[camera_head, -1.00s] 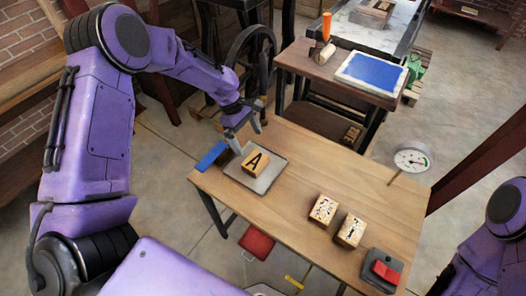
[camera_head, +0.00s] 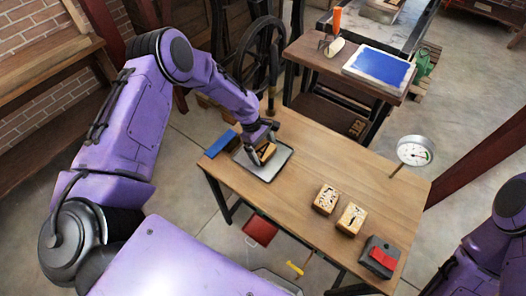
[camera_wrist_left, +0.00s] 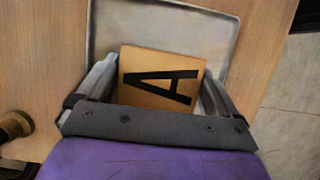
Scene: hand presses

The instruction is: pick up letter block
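The letter block (camera_head: 266,152) is a tan wooden cube with a black "A" on top, and it lies on the grey metal tray (camera_head: 273,172) on the wooden table. The "A" face of the letter block (camera_wrist_left: 160,78) shows plainly in the left wrist view. My left gripper (camera_head: 261,146) is down at the block, partly covering it in the head view. In the left wrist view the fingers of my left gripper (camera_wrist_left: 162,85) stand on either side of the block, very near it. I cannot tell whether they press on it. My right gripper is out of view.
A blue block (camera_head: 220,144) lies left of the tray. The middle of the table (camera_head: 335,165) is clear.

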